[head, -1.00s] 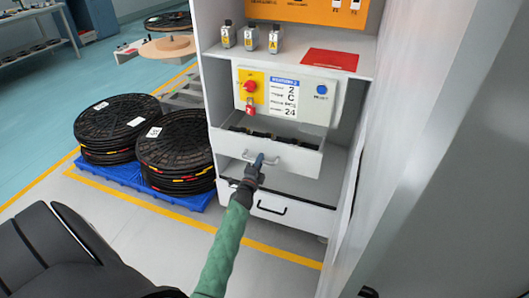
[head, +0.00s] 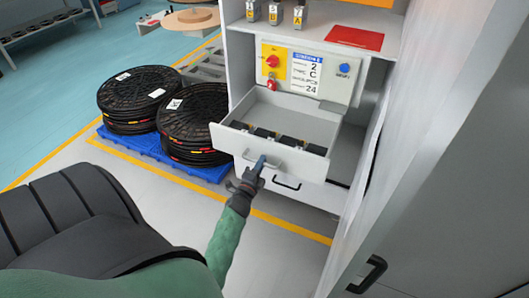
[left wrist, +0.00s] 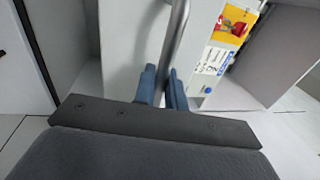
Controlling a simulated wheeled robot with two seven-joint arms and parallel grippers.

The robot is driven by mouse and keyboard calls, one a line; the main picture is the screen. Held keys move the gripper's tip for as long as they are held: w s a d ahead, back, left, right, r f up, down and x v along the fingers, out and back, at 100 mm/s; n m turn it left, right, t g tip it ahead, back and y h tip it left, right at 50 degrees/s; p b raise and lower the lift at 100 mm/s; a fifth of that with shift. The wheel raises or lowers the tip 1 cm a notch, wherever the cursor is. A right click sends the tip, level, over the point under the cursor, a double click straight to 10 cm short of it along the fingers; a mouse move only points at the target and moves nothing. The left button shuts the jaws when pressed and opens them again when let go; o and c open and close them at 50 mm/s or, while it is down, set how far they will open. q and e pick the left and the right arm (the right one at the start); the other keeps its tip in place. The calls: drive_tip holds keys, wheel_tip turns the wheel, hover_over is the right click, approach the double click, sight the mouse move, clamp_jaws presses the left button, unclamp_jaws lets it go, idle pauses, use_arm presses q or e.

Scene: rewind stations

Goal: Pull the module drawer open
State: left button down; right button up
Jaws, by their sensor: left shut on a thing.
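The module drawer (head: 268,152) is a light grey drawer in the cabinet, pulled well out in the head view. Several dark modules (head: 285,140) sit in a row behind its front panel. My left gripper (head: 261,163) is shut on the drawer's handle (head: 276,169) at the front panel. In the left wrist view the blue fingers of the left gripper (left wrist: 162,88) are on either side of the metal handle bar (left wrist: 177,40). The right gripper is not in view.
A lower drawer with a black handle (head: 287,184) is below. A control panel (head: 308,75) with a red knob and label is above. Stacks of black reels (head: 193,125) stand on a blue pallet (head: 212,173) at left. A grey door (head: 440,190) is close at right.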

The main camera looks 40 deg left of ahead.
use_arm(q)
drive_tip(key=shift+s+d, duration=0.1)
drive_tip(key=shift+s, duration=0.5)
drive_tip(key=c, duration=1.6)
unclamp_jaws()
drive_tip(key=shift+o, duration=0.2)
drive_tip(key=shift+f, duration=0.1)
